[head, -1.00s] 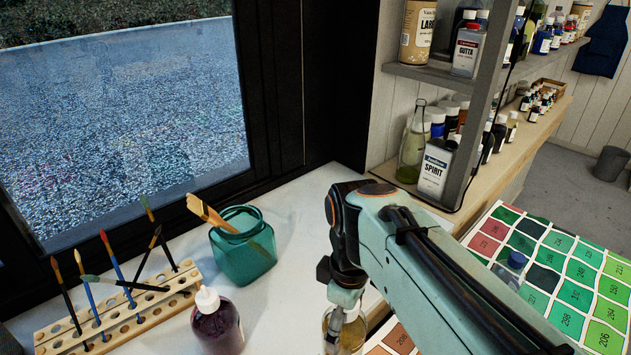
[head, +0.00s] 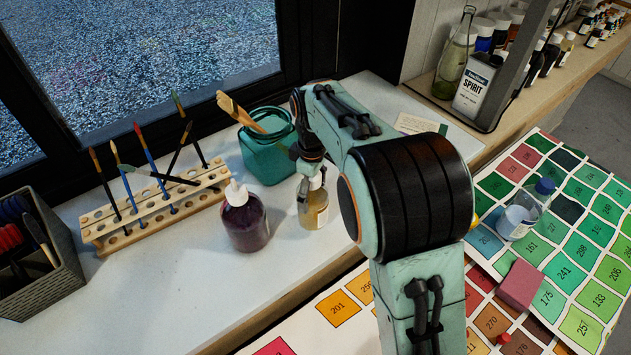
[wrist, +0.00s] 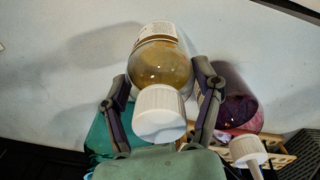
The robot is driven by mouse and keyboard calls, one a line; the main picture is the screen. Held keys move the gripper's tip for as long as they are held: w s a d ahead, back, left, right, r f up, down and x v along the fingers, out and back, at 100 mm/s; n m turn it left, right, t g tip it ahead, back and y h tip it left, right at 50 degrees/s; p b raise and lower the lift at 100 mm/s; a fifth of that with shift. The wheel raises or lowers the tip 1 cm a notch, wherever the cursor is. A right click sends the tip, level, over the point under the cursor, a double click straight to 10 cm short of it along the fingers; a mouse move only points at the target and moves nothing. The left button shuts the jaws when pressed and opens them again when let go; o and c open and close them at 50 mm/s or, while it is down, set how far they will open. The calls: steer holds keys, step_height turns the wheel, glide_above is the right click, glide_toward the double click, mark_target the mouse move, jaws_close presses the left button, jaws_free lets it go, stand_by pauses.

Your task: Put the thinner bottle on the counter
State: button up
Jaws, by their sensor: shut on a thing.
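The thinner bottle (head: 314,212), with amber liquid, a pale label and a white cap, is upright over the white counter (head: 270,270). My gripper (head: 311,180) is shut on it from above, near its shoulder. In the wrist view the bottle (wrist: 162,65) is between my two fingers (wrist: 162,85), its white cap towards the camera. Its base is at or close to the counter surface; I cannot tell whether it touches.
A purple bottle (head: 245,220) stands just left of the held bottle, and a teal jar (head: 268,155) with brushes behind. A wooden brush rack (head: 150,212) is further left. A blue-capped clear bottle (head: 518,218) stands on colour swatches at right. Counter in front is clear.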

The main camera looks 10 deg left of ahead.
mark_target(312, 202)
steer(key=shift+w+f, duration=0.2)
steer(key=shift+f, duration=1.55)
steer(key=shift+f, duration=0.1)
steer(key=o, duration=1.2)
steer(key=shift+o, duration=0.2)
